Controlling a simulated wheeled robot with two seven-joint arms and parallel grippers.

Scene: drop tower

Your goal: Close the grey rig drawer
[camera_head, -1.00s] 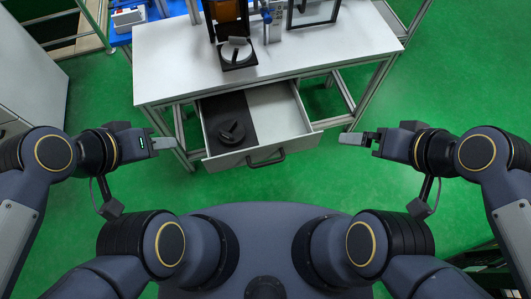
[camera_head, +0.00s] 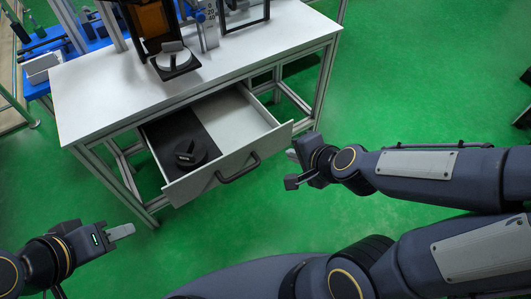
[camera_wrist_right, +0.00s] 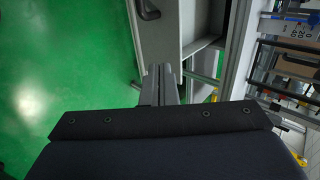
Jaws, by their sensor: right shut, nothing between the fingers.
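The grey rig drawer (camera_head: 240,122) stands open, pulled out from under the white-topped table. Its front panel carries a dark bar handle (camera_head: 238,168), and a black insert with a round dark part lies in its left half. My right gripper (camera_head: 291,155) is shut and empty, just off the right end of the drawer front. In the right wrist view the shut fingers (camera_wrist_right: 160,72) point toward the drawer front (camera_wrist_right: 160,40), with the handle (camera_wrist_right: 148,10) at the top. My left gripper (camera_head: 128,230) is low on the left, apart from the drawer; its jaw opening is not clear.
The white tabletop (camera_head: 105,90) bears a rig with a dark frame and a round part on a black base (camera_head: 174,64). A blue surface (camera_head: 70,50) with tools is behind on the left. Green floor (camera_head: 400,80) is free on the right.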

